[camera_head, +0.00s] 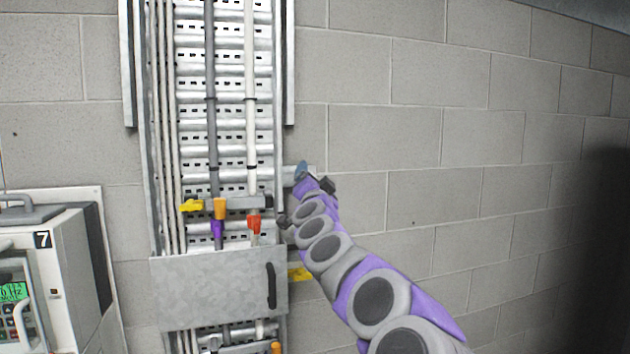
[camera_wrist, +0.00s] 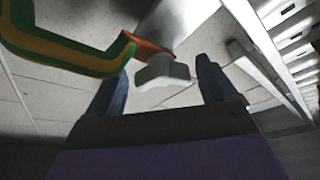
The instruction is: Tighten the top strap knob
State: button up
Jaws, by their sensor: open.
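A grey winged knob (camera_wrist: 163,74) shows in the wrist view, at the end of a pale grey cylinder (camera_wrist: 178,22). My gripper (camera_wrist: 160,80) is open, with one dark blue finger on each side of the knob and visible gaps to both. How deep the knob sits between the fingers I cannot tell. In the head view my gripper (camera_head: 301,170) is at the right edge of the cable ladder (camera_head: 278,130), above the right end of a grey crossbar (camera_head: 240,203). The knob cannot be made out there.
A green and yellow curved bar (camera_wrist: 75,62) and an orange piece (camera_wrist: 148,48) are close to the left finger in the wrist view. A metal cover plate (camera_head: 210,290) crosses the ladder lower down. A white cabinet (camera_head: 65,260) stands left; bare block wall lies right.

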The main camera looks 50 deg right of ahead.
jog(key=b+v, duration=0.2)
jog(key=v, duration=1.3)
jog(key=shift+s, duration=0.2)
jog(key=shift+f, duration=0.1)
